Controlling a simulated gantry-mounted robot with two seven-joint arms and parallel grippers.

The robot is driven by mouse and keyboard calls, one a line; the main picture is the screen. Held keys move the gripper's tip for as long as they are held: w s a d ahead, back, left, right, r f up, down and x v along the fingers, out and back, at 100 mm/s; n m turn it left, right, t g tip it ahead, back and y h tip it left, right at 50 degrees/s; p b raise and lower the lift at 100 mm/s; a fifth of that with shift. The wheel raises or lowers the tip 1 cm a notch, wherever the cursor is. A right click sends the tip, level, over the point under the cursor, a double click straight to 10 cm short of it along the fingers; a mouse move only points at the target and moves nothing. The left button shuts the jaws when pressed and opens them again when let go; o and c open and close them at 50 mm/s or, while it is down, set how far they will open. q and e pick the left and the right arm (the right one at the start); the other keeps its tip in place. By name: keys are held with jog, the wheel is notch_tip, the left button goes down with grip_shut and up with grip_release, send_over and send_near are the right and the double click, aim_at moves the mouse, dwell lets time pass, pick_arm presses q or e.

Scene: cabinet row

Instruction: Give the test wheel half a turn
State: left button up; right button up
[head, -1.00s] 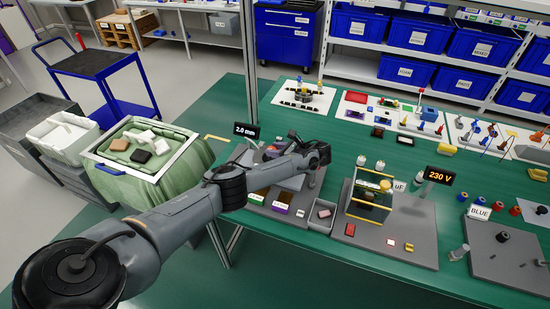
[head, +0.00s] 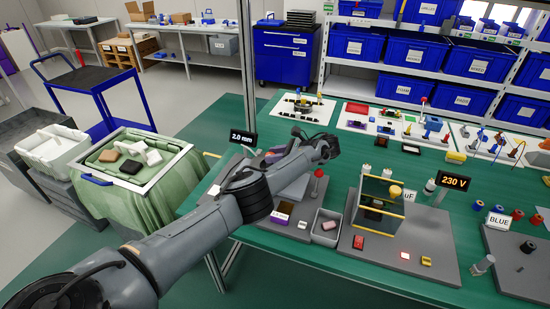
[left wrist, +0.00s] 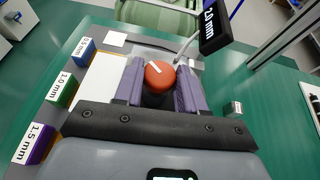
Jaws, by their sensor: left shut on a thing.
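The test wheel is a round orange-red knob (left wrist: 160,75) with a white mark on top, in the middle of the left wrist view. My left gripper (left wrist: 159,88) has a purple-grey finger on each side of it and is shut on it. The white mark lies slantwise across the top left of the knob. In the head view my left arm reaches over the station with the 2.0 mm sign (head: 243,138), and the arm hides the knob and fingertips. The sign also shows in the left wrist view (left wrist: 209,25). My right gripper is out of view.
Blocks marked 0.5 mm (left wrist: 85,50), 1.0 mm (left wrist: 62,92) and 1.5 mm (left wrist: 35,143) stand left of the gripper in the left wrist view. In the head view, a red-topped lever (head: 319,174) and a grey bin (head: 325,229) stand right of the arm.

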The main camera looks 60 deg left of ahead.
pick_arm(q)
jog(key=o, duration=1)
jog(key=shift+s+a, duration=0.1)
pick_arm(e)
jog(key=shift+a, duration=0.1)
pick_arm(q)
jog(key=shift+r, duration=0.1)
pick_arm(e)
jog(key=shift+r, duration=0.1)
